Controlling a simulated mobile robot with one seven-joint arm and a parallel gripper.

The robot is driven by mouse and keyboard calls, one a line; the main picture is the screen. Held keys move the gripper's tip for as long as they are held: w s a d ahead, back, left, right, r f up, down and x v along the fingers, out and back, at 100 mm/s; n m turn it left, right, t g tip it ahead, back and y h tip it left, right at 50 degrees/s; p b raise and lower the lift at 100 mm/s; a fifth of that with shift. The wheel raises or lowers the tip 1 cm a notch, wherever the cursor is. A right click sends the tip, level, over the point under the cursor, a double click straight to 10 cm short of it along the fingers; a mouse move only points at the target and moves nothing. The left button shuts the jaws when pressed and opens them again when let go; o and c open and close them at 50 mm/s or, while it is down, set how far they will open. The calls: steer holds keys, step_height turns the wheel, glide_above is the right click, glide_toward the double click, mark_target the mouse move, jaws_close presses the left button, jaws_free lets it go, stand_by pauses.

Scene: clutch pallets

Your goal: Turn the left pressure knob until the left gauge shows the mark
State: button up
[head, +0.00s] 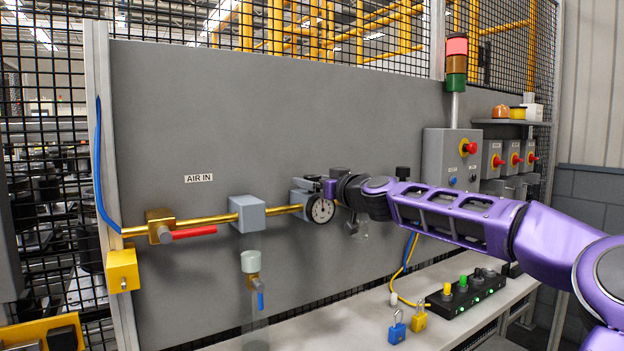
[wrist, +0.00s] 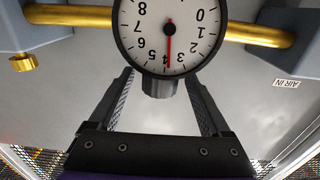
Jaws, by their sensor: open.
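The left gauge (head: 321,210) is a white dial in a black rim on the brass pipe. In the wrist view the gauge (wrist: 150,33) is upside down, its red needle near the 4; I cannot make out a target mark. A short grey cylinder, apparently the left pressure knob (wrist: 160,86), sits at the gauge's rim. My gripper (wrist: 159,76) is open, with one finger on each side of this knob and gaps showing. In the head view my gripper (head: 330,188) is just above the gauge, partly hidden by my wrist.
A brass valve with a red handle (head: 193,233) and a grey block (head: 247,213) are left on the pipe. A black knob (head: 402,172) shows behind my arm. Below is a bench (head: 350,325) with padlocks (head: 397,332) and a switch strip (head: 468,292).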

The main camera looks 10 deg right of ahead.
steer(key=shift+w+a, duration=0.2)
steer(key=shift+w, duration=0.25)
jaws_close()
